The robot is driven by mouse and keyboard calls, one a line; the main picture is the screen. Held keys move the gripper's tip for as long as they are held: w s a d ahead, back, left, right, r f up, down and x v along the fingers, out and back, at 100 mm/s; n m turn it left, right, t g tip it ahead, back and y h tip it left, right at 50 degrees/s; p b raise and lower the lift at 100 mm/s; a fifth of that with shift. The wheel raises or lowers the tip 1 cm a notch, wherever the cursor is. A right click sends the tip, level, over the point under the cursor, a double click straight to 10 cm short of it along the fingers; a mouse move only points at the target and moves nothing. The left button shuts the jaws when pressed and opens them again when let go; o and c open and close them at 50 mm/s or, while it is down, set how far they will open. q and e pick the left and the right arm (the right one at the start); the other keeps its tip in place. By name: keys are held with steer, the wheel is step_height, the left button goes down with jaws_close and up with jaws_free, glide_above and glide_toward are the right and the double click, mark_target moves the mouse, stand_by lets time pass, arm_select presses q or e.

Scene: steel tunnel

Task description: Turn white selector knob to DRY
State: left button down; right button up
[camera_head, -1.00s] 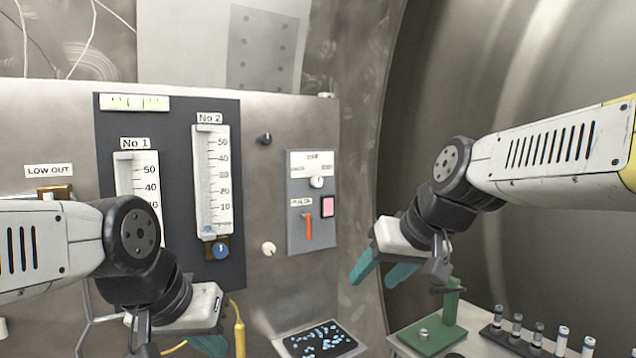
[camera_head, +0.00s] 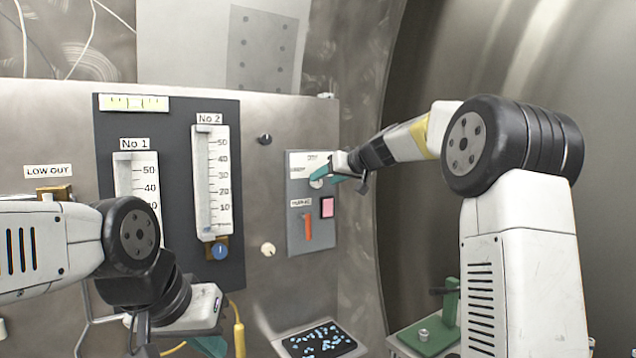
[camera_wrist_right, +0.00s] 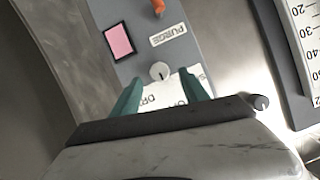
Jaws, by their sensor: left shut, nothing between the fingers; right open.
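The white selector knob (camera_wrist_right: 160,71) is on a grey panel (camera_head: 297,230), with a white label plate around it that reads partly DRY in the right wrist view (camera_wrist_right: 172,92). In the head view the knob (camera_head: 316,183) is partly hidden by my right gripper (camera_head: 318,176). My right gripper is open, its teal fingers pointing at the panel. In the right wrist view the knob lies just beyond and between the fingertips (camera_wrist_right: 162,82); I cannot tell whether they touch it. My left gripper (camera_head: 212,345) is shut and empty, low at the left, partly cut off by the frame.
Below the knob are a PURGE label, an orange lever (camera_head: 308,229) and a pink square (camera_head: 327,207). Gauges No 1 and No 2 (camera_head: 211,180) stand to the left. A black tray (camera_head: 318,341) with blue pieces and a green stand (camera_head: 428,335) are below.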

mark_target(319, 181)
steer(key=shift+x, duration=1.9)
jaws_close()
